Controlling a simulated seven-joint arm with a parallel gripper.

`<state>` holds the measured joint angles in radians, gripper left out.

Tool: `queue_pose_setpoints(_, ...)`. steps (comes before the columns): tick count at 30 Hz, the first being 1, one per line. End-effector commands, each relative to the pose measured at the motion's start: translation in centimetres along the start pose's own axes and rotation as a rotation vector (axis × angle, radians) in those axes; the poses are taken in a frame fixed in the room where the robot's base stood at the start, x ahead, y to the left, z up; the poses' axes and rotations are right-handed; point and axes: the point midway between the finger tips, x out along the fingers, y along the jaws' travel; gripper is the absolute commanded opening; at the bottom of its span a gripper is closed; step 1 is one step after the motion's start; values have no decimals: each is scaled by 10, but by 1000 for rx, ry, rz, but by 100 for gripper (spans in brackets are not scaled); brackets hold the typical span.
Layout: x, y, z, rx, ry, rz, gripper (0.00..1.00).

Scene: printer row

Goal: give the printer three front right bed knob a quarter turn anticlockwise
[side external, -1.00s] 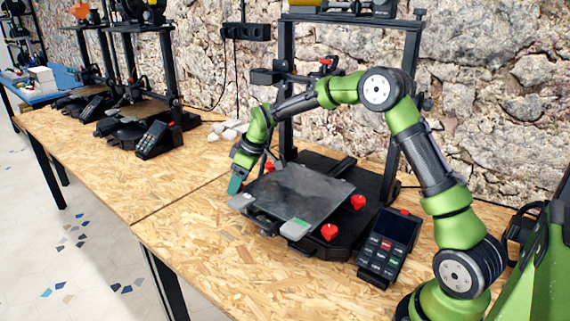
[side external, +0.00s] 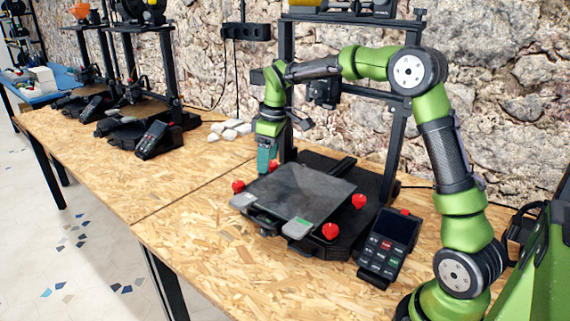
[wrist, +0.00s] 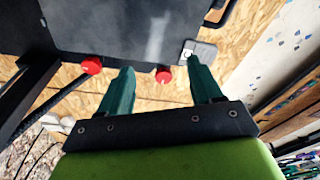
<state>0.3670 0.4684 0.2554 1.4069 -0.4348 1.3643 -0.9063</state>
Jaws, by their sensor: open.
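The nearest printer has a dark bed plate (side external: 300,192) with red knobs around its edges. The front right knob (side external: 330,231), red and beside the right front corner near the control box, is clear of my gripper. A rear right knob (side external: 358,202) is behind it. On the left side are the front left knob (side external: 238,186) and rear left knob (side external: 273,166). My gripper (side external: 263,171) is open and empty, pointing down above the bed's left side. In the wrist view, its fingers (wrist: 160,66) are apart, with the front left knob (wrist: 163,77) and rear left knob (wrist: 91,65) beyond them.
The control box (side external: 388,243) stands right of the bed. The printer's gantry frame (side external: 287,90) rises behind. White blocks (side external: 231,130) lie on the table (side external: 200,262) near the wall. Other printers (side external: 130,110) stand further left. The table in front of the bed is clear.

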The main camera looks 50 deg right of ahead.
Motion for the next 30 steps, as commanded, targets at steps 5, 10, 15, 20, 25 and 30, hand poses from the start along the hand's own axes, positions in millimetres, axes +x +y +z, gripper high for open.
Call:
queue_pose_setpoints(5,-56,-23,71,316,-258,-23,65)
queue_pose_setpoints(10,-82,-47,108,575,-433,-55,65)
queue_pose_setpoints(15,-87,-60,117,689,-512,-86,65)
queue_pose_setpoints(20,-76,-65,123,701,-521,-91,65)
queue_pose_setpoints(25,-48,-74,137,699,-521,-93,65)
queue_pose_setpoints(30,-15,-83,152,699,-520,-93,65)
